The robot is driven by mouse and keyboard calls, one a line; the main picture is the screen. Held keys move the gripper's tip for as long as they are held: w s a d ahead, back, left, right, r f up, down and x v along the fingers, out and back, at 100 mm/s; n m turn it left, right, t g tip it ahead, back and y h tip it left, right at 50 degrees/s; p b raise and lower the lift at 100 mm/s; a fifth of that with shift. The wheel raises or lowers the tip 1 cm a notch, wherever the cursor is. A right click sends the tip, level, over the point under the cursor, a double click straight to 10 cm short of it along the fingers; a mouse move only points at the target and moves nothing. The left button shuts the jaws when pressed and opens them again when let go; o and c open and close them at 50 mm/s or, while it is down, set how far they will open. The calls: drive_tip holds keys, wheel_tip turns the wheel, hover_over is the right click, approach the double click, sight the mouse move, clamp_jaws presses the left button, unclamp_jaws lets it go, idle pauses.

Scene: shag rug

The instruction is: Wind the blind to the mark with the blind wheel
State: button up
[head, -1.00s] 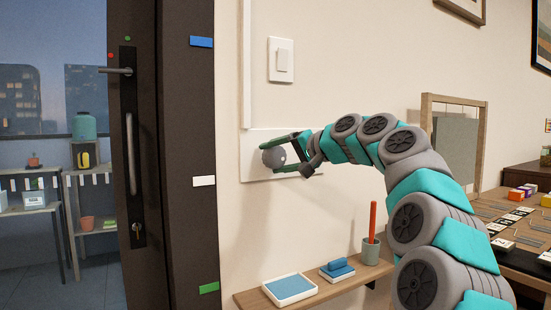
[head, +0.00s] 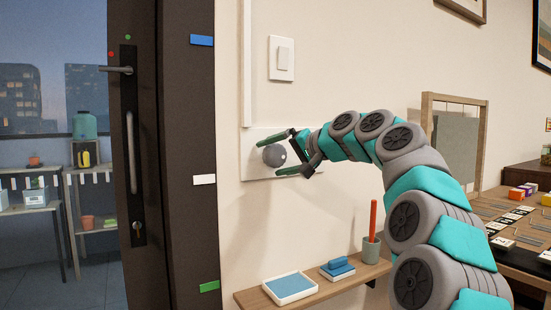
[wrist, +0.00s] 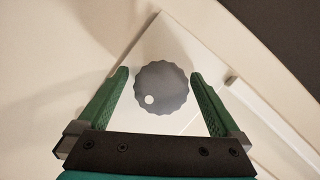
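The blind wheel (head: 274,155) is a round grey knob on a white wall plate (head: 254,136). In the wrist view the wheel (wrist: 162,88) has a scalloped rim and a white dot at its lower left. My gripper (head: 267,158) has its green fingers on either side of the wheel. In the wrist view my gripper (wrist: 160,76) is open, with a small gap between each finger and the rim. Blue (head: 202,40), white (head: 204,180) and green (head: 209,287) tags sit on the dark frame at the left. I cannot tell which is the mark. No blind is clearly visible.
A light switch (head: 282,58) is above the wheel. A white vertical strip (head: 246,60) runs up the wall from the plate. Below, a wooden shelf (head: 327,289) holds a blue pad, a blue block and a cup with a red stick. A dark door with handles stands at left.

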drive_tip(key=v, duration=0.7)
drive_tip(key=shift+s+d, duration=0.2)
drive_tip(key=shift+d, duration=0.15)
drive_tip(key=s+f+n+g+h, duration=0.2)
drive_tip(key=s+f+g+h, duration=0.35)
drive_tip(key=s+f, duration=1.55)
drive_tip(key=s+d+f+g+h, duration=0.2)
drive_tip(key=s+d+f, duration=0.5)
drive_tip(key=s+f, duration=0.5)
drive_tip(key=s+d+f+g+h, duration=0.3)
drive_tip(key=s+d+f, duration=0.5)
drive_tip(key=s+f, duration=0.4)
drive_tip(key=shift+s+f+m+h, duration=0.35)
drive_tip(key=shift+s+h, duration=0.2)
drive_tip(key=shift+s, duration=0.65)
drive_tip(key=shift+a+g, duration=0.1)
drive_tip(key=shift+g, duration=0.15)
